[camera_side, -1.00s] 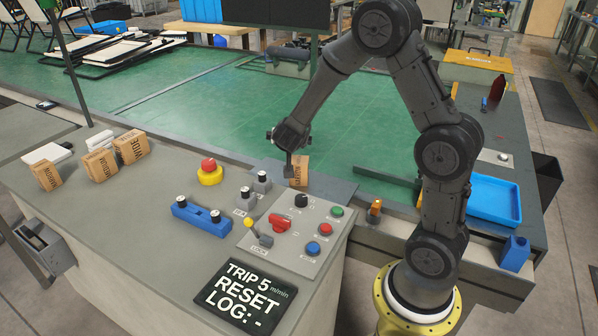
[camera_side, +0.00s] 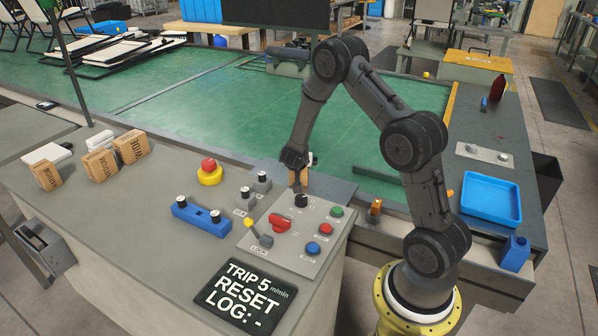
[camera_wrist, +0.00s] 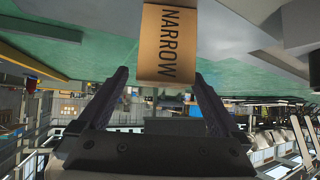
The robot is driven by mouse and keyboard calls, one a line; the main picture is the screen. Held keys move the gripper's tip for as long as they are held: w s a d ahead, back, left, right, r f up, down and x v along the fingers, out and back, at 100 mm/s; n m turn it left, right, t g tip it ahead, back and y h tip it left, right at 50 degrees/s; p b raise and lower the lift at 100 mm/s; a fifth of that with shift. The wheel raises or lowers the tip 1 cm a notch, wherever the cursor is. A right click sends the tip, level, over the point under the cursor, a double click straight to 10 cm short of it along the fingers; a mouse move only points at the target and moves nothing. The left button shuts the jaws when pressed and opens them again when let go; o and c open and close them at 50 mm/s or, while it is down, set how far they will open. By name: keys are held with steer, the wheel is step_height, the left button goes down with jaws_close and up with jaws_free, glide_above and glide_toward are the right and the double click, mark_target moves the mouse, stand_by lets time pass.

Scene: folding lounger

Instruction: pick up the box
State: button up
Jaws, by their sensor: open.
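A small brown cardboard box (camera_side: 304,176) sits at the far edge of the control desk, behind the knob panel. In the wrist view the box (camera_wrist: 167,45) shows the word NARROW, and its near end lies between the fingertips, with a gap on each side. My gripper (camera_side: 297,178) is over the box in the side view and hides part of it. In the wrist view my gripper (camera_wrist: 161,74) is open, its two dark fingers apart and not visibly touching the box.
Several knobs and buttons sit on a grey panel (camera_side: 290,236) just in front of the box. Three other brown boxes (camera_side: 100,164) stand on the desk at left. A red-and-yellow emergency button (camera_side: 209,172) and a blue bar (camera_side: 199,217) lie between. A blue tray (camera_side: 491,200) is at right.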

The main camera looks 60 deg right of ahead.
steer(key=shift+x, duration=2.3)
steer(key=shift+w+a+f, duration=0.1)
steer(key=shift+w+a, duration=0.05)
steer(key=shift+a, duration=0.05)
steer(key=c, duration=1.4)
steer(key=shift+c, duration=0.4)
